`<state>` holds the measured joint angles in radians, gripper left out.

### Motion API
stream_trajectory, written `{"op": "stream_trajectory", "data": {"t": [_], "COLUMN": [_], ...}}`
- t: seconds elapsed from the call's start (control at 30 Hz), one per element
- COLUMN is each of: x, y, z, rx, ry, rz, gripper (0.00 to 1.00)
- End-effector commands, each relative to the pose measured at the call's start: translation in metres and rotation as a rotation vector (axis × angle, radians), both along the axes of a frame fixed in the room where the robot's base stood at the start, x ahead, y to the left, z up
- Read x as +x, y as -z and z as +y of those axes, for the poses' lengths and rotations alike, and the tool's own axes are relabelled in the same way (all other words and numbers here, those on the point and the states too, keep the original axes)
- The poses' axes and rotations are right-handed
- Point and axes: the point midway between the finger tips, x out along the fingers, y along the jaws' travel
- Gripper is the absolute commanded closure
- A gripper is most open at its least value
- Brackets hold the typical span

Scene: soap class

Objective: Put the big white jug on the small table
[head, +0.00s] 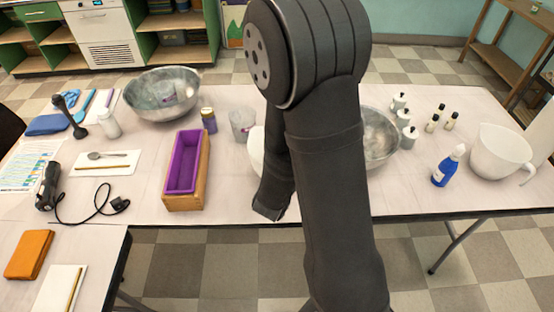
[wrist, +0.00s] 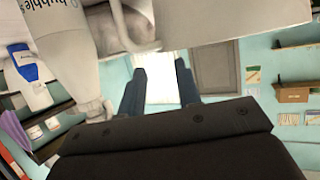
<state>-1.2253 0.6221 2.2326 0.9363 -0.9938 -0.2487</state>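A big white jug (head: 497,152) with a handle and spout stands upright at the right end of the long table (head: 420,200). A lower table (head: 95,240) shows at the front left; a wooden table (head: 515,42) stands at the back right. I cannot tell which is the small table. My gripper shows in the wrist view (wrist: 160,85) with its two dark fingers apart and nothing between them. In the head view its fingertips are hidden behind my arm. A white object (head: 256,150) is partly hidden behind my arm, away from the jug.
A blue bottle (head: 448,167) stands just left of the jug, with several small bottles (head: 405,118) behind. Metal bowls (head: 162,92) and a purple-lined wooden mold (head: 186,165) stand farther left. In the wrist view a large white lettered bottle (wrist: 62,40) looms close at upper left.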

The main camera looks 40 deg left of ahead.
Motion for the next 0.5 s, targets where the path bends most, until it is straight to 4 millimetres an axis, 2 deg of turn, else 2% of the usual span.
{"op": "stream_trajectory", "data": {"t": [0.3, 0.5], "x": [0.039, 0.048], "y": [0.018, 0.022], "z": [0.016, 0.02], "rx": [-0.001, -0.001], "ry": [0.003, 0.0], "rz": [0.0, 0.001], "gripper": [0.69, 0.69]}}
